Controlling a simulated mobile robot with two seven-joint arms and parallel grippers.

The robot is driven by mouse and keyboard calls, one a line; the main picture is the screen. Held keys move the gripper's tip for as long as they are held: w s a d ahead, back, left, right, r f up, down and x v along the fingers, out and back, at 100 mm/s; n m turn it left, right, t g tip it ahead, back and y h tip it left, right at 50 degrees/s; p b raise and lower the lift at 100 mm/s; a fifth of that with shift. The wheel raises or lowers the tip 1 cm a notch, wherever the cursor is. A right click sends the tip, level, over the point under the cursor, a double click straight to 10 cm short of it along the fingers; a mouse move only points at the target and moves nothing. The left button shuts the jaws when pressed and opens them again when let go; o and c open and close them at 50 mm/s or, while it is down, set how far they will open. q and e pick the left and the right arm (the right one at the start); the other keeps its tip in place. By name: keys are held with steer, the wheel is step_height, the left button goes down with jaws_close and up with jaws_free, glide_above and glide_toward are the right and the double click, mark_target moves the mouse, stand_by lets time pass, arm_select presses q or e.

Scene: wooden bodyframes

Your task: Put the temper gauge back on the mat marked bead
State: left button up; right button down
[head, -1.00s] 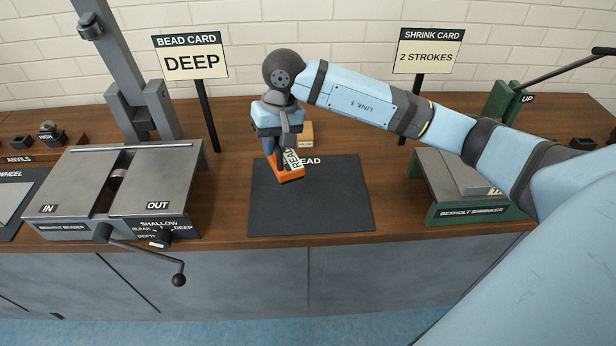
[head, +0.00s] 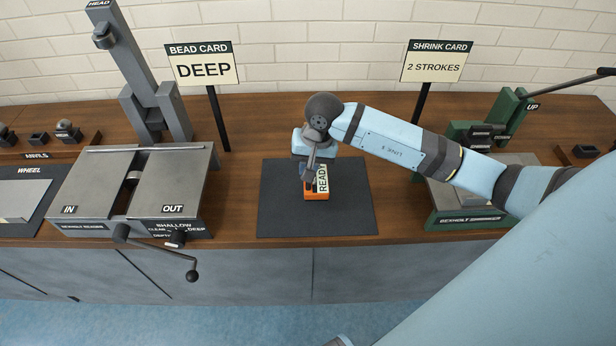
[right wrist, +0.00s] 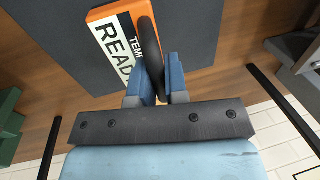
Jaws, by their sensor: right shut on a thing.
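The temper gauge (head: 316,196) is an orange block with a white label reading "READ". My right gripper (head: 309,172) is shut on it from above. In the right wrist view, the gauge (right wrist: 119,48) has a black upright grip between the two blue fingers (right wrist: 158,78). The dark mat (head: 345,217) lies under the gauge, which is over its middle. I cannot tell whether the gauge touches the mat. My arm hides the mat's back edge, where its lettering is. My left gripper is out of view.
The bead machine (head: 150,163) with its crank (head: 192,272) stands left of the mat. The green shrinker (head: 468,217) stands to the right. Card stands (head: 203,66) and (head: 436,63) rise at the back. The front of the mat is clear.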

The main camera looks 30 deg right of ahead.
steer(key=shift+f, duration=2.6)
steer(key=c, duration=1.1)
jaws_free()
steer(key=shift+c, duration=0.2)
